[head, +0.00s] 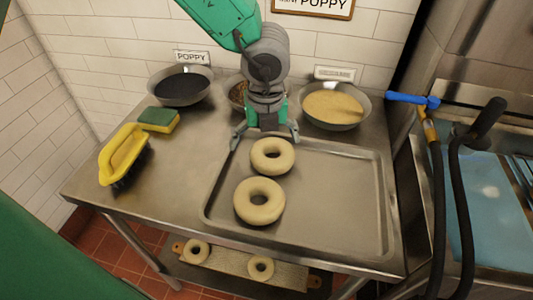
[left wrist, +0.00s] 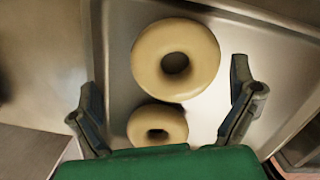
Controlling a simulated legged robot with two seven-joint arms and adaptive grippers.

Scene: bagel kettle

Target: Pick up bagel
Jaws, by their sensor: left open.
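Two pale bagels lie on a metal tray (head: 335,190) in the head view. The far bagel (head: 272,147) is near the tray's back edge, and the near bagel (head: 259,213) is in front of it. My left gripper (head: 265,137) is open at the far bagel, its fingers spread to either side of the bagel's back. In the left wrist view the open fingers (left wrist: 168,108) frame two bagels: a larger-looking one (left wrist: 150,60) and a smaller-looking one (left wrist: 138,124). Nothing is between the fingertips in a grip. My right gripper is not in view.
Bowls of dark seeds (head: 181,86) and pale seeds (head: 335,106) stand at the back. A sponge (head: 159,120) and a yellow-handled brush (head: 122,155) lie at left. A board (head: 235,264) with two bagels sits below the table. The tray's right half is clear.

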